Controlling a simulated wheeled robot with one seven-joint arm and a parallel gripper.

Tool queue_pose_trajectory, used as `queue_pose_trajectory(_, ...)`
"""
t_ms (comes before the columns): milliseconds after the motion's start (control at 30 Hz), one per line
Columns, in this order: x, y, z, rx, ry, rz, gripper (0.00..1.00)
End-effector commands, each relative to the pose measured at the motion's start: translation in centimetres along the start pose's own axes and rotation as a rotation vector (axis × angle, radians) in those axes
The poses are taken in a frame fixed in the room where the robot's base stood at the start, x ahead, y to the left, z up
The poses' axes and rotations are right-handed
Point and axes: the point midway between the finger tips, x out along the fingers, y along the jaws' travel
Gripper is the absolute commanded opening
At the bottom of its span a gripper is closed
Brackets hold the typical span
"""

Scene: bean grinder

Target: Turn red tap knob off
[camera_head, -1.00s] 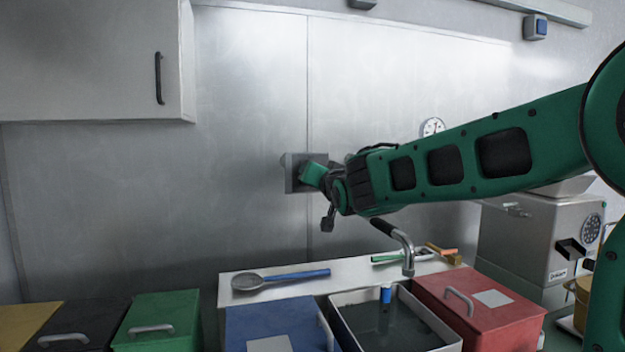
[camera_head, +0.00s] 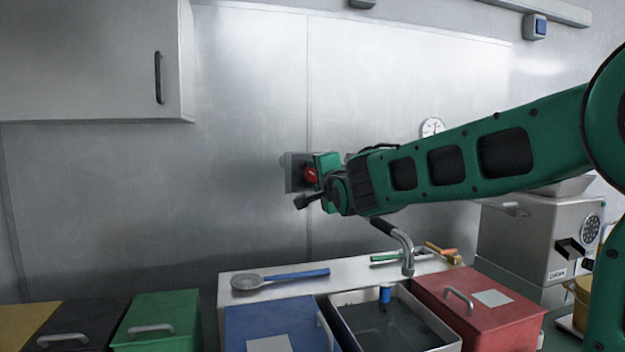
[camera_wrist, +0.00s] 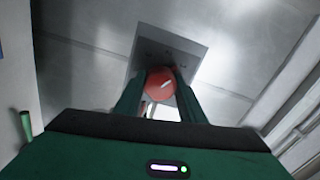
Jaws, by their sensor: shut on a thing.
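The red tap knob (camera_head: 310,175) sits on a grey square plate (camera_head: 292,172) on the metal wall. In the wrist view the red knob (camera_wrist: 160,84) is round and lies between my two green fingers, with its grey plate (camera_wrist: 168,48) behind it. My gripper (camera_head: 318,172) is at the wall and shut on the knob. In the wrist view my gripper (camera_wrist: 160,95) has a finger on each side of the knob. The fingers hide the knob's sides, and my gripper covers part of the plate in the head view.
A cabinet (camera_head: 90,60) hangs at upper left. A grinder (camera_head: 535,240) stands right.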

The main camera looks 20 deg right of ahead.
Motion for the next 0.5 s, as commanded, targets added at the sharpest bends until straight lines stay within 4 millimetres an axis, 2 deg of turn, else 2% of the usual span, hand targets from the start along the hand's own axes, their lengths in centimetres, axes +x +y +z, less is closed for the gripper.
queue_pose_trajectory(500,0.03,0.68,-0.49,0.486,0.012,0.008,0.14)
